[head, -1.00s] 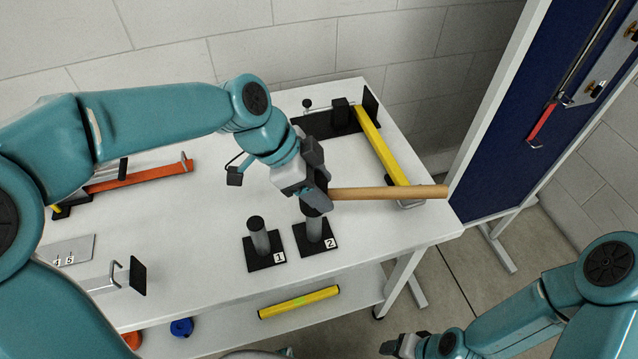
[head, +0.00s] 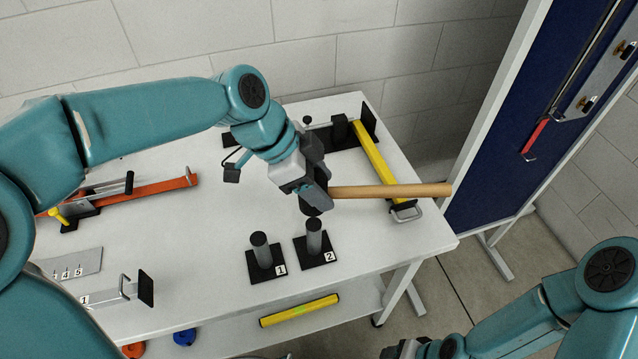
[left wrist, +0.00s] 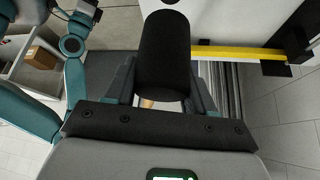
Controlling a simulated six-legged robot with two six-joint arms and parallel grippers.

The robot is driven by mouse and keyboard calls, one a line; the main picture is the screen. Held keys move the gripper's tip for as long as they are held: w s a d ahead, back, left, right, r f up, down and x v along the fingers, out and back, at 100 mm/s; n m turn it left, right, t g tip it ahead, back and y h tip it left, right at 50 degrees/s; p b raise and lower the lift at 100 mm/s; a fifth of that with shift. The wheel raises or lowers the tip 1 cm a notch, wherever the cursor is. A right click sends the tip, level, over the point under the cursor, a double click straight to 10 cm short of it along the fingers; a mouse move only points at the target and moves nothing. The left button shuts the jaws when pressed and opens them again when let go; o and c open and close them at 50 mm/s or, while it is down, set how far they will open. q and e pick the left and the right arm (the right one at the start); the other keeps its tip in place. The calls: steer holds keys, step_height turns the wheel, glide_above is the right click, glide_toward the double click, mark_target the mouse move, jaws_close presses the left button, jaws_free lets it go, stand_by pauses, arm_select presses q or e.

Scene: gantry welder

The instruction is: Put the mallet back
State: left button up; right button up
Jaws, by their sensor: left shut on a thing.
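The mallet has a tan wooden handle (head: 390,190) that points right, roughly level, in the head view. My left gripper (head: 312,190) is shut on the mallet above the table. In the left wrist view its black head (left wrist: 163,55) sits large between the fingers, with a bit of handle under it. The mallet is apart from both in the picture. My right gripper (head: 405,349) is at the bottom edge, partly cut off; its opening is unclear.
A yellow bar (head: 372,152) lies at the table's right side by a black fixture. An orange bar clamp (head: 150,188) lies at the left, near a numbered plate (head: 75,265). A yellow tool (head: 300,310) lies on the lower shelf. A blue panel (head: 515,120) stands right.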

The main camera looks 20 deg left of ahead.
arm_select(q)
steer(key=shift+r+p, duration=0.3)
steer(key=shift+r, duration=0.6)
